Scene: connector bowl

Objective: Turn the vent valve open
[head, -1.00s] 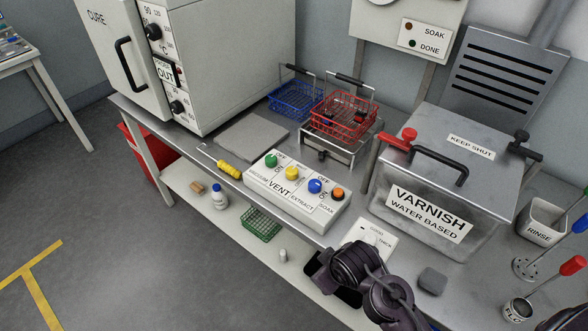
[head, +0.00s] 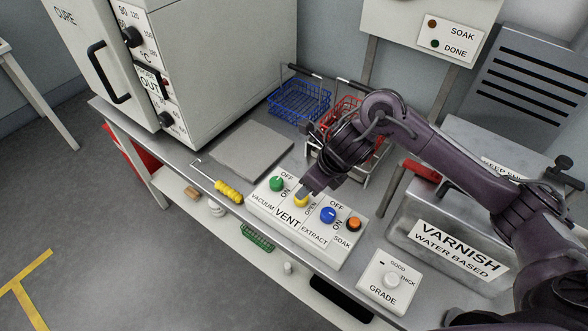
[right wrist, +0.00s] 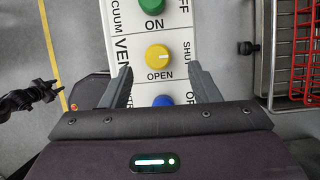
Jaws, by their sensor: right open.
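The vent valve is a round yellow knob on the white control panel (head: 263,206), with VENT printed beside it. In the right wrist view the yellow knob (right wrist: 158,57) shows a pale pointer mark lying crosswise. OPEN is printed below it and SHUT to its right. My right gripper (right wrist: 160,72) is open and empty, its two fingers apart on either side of the knob's line. In the head view my right gripper (head: 304,196) is over the panel and partly hides the knob. A dark gripper-like part, probably my left gripper (right wrist: 32,96), shows at the left; its jaws are unclear.
Beside the yellow knob are a green knob (head: 276,184), a blue knob (head: 328,215) and an orange button (head: 354,224). A yellow-handled tool (head: 229,191) lies left of the panel. The red basket (head: 343,108) and varnish tank (head: 440,240) are close to my right arm.

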